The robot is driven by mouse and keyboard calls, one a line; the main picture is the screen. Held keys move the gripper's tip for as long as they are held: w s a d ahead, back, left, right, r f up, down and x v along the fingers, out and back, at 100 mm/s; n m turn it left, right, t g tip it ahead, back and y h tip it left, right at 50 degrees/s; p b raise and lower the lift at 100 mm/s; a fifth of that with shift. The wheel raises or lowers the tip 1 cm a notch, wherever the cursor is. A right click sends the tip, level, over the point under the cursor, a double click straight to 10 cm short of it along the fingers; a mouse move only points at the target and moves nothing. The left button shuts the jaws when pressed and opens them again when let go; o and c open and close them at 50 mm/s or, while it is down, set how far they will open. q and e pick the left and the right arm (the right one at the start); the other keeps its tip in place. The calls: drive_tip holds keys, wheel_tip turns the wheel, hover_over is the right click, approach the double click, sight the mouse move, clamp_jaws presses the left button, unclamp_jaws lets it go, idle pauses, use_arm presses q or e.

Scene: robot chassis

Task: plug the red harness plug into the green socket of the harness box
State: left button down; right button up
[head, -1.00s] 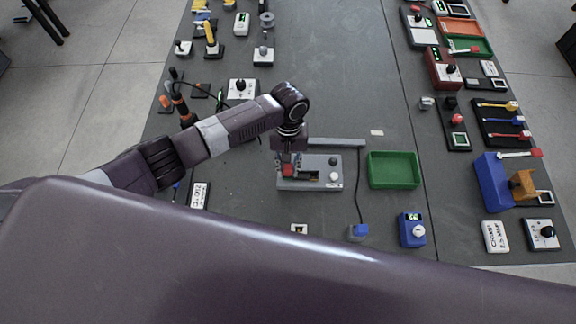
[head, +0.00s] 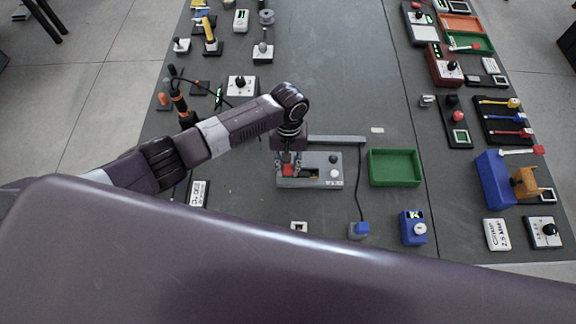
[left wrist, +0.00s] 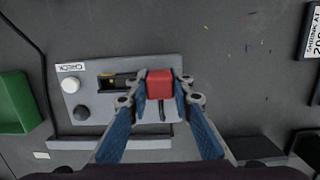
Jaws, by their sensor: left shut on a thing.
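The grey harness box (head: 326,183) lies flat on the table in front of me. It also shows in the left wrist view (left wrist: 88,97), with a "CHECK" label, a dark round knob and a slot with black and yellow inside. The red harness plug (head: 288,171) is at the box's left part in the head view. My left gripper (head: 291,163) points down over it. In the left wrist view the gripper (left wrist: 160,88) is shut on the red plug (left wrist: 160,82), a finger on each side. I cannot make out the green socket. My right gripper is not in view.
A green tray (head: 394,168) stands right of the box. A grey bar (head: 337,140) lies behind it, and a dark cable runs down to a blue block (head: 359,230). A blue device (head: 413,228) stands at the front right. The table's middle strip behind is clear.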

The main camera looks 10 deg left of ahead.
use_arm(q)
drive_tip(key=shift+f+b, duration=0.3)
drive_tip(key=shift+f, duration=0.3)
drive_tip(key=c, duration=1.6)
unclamp_jaws()
drive_tip(key=shift+r, duration=0.1)
drive_tip(key=r, duration=0.4)
drive_tip(key=w+r, duration=0.1)
drive_tip(key=r, duration=0.6)
drive_tip(key=shift+w+a+r, duration=0.15)
drive_tip(key=shift+w+r, duration=0.2)
drive_tip(key=shift+r, duration=0.05)
drive_tip(key=shift+s+f, duration=0.1)
